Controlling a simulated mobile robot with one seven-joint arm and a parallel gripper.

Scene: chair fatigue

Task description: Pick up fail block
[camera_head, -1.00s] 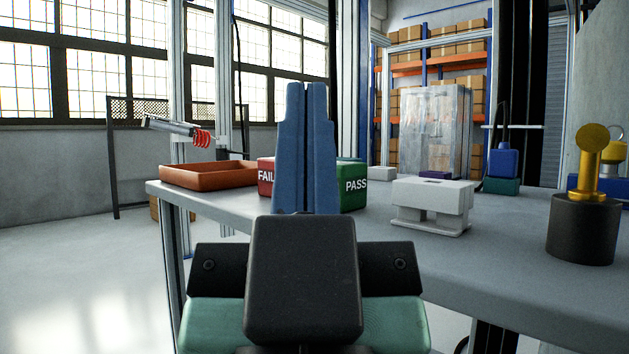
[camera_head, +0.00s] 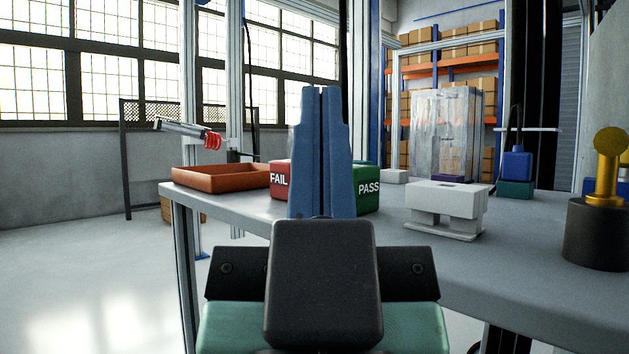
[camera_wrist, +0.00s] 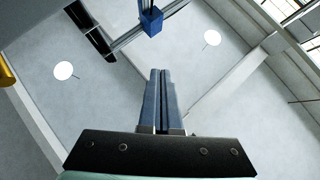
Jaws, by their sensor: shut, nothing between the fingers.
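The red fail block (camera_head: 279,181), with white "FAIL" lettering, sits on the grey table (camera_head: 385,228) beyond my gripper. Its right part is hidden behind my fingers. The green block marked "PASS" (camera_head: 367,189) stands just to the right of the fingers. My gripper (camera_head: 321,90) has two blue fingers pressed together, pointing up, with nothing between them. It is in front of the gap between the two blocks and not seen touching either. In the wrist view my gripper (camera_wrist: 160,72) is also shut, against the ceiling, and neither block shows there.
An orange-brown tray (camera_head: 221,180) lies at the table's left end. A white fixture (camera_head: 445,208) stands right of the green block. A black cylinder with a yellow top (camera_head: 597,232) stands at the right front. Bare tabletop lies between the fixture and the cylinder.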

